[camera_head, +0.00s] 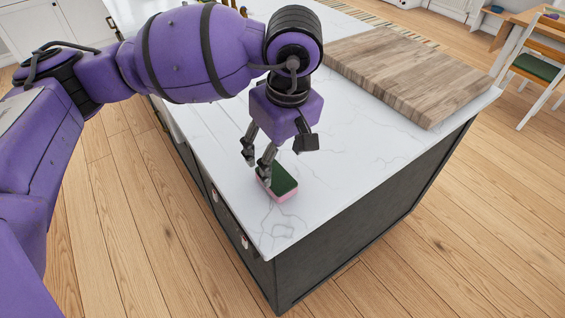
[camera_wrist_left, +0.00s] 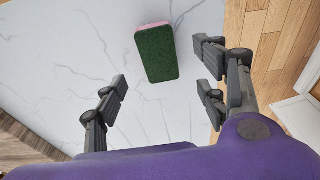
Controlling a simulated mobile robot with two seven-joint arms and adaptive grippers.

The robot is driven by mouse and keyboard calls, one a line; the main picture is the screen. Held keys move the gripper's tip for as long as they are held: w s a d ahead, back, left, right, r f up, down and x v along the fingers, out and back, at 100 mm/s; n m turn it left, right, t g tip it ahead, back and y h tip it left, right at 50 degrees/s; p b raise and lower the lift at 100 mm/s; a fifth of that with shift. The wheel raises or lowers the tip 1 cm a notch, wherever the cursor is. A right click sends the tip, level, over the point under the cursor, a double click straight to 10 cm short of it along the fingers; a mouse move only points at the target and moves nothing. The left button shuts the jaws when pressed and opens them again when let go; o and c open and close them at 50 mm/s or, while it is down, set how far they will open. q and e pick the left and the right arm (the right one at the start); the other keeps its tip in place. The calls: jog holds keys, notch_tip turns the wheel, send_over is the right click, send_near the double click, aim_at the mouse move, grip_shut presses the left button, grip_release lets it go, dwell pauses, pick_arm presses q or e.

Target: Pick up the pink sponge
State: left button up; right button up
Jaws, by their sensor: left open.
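The pink sponge (camera_head: 283,189) lies flat on the white marble countertop (camera_head: 345,150), close to its front corner. It has a dark green scouring top and a pink lower body. My left gripper (camera_head: 257,163) is over the counter just above and behind the sponge, pointing down, and one finger overlaps the sponge's far end in the head view. In the left wrist view the sponge (camera_wrist_left: 157,54) lies ahead of the open, empty fingers (camera_wrist_left: 164,90), nearer the right finger. Nothing is between the fingers. My right gripper is not in view.
A thick wooden board (camera_head: 410,72) lies on the counter behind and to the right. The dark island cabinet (camera_head: 350,220) drops to the wood floor at the counter's near edges. A chair (camera_head: 540,75) stands far right. The marble around the sponge is clear.

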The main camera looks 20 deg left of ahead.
aim_at(276, 176)
pick_arm(q)
jog(key=f, duration=0.3)
jog(key=shift+s+a+f, duration=0.1)
jog(key=shift+a+f, duration=0.15)
jog(key=f, duration=0.1)
jog(key=w+f, duration=0.1)
jog(key=f, duration=0.1)
jog(key=shift+a+f+p, duration=0.2)
jog(key=shift+f+p, duration=0.05)
jog(key=shift+p, duration=0.15)
jog(key=shift+f, duration=0.2)
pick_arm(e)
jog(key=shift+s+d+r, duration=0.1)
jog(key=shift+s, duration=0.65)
pick_arm(q)
jog(key=c, duration=0.8)
